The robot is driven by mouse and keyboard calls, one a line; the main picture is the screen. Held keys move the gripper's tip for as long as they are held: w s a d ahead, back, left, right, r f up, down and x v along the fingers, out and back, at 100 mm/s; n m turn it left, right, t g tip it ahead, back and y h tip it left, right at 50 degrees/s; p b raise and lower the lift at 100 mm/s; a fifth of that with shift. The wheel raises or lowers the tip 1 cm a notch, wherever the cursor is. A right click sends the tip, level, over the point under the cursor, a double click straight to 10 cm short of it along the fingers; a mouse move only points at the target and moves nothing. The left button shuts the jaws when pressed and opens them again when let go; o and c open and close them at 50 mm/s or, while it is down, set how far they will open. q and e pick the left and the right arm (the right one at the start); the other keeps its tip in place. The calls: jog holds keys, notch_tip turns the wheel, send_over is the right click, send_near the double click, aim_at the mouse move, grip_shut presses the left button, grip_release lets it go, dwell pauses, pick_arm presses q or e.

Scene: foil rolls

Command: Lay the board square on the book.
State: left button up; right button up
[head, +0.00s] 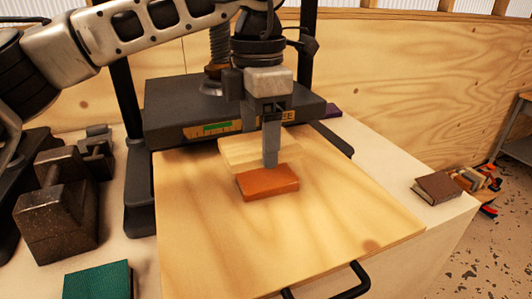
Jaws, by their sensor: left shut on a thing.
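My left gripper (268,152) comes down from above and is shut on a pale wooden board (236,152). One finger shows in front of the board; the far finger is largely hidden. The board covers the back part of an orange-brown book (268,183). The book lies on a wide wooden bed with a black handle (230,245). The book's front part stays uncovered, and the board reaches further left and back. I cannot tell whether the board touches the book. My right gripper is not in view.
A dark press plate (165,118) with black posts stands just behind the board. Heavy metal weights (55,215) stand at the left, and a green book (98,281) lies at the front left. A brown book (437,187) lies at the right. The bed's front is clear.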

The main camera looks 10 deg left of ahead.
aim_at(266, 177)
pick_arm(q)
jog(key=w+f, duration=0.2)
jog(key=shift+w+d+f, duration=0.15)
jog(key=shift+w+f, duration=0.05)
jog(key=shift+f, duration=0.2)
jog(key=shift+w+f, duration=0.2)
jog(key=shift+f, duration=1.6)
jog(key=shift+f, duration=0.1)
jog(key=o, duration=1)
notch_tip(266, 177, up, 12)
jog(key=shift+r, duration=0.15)
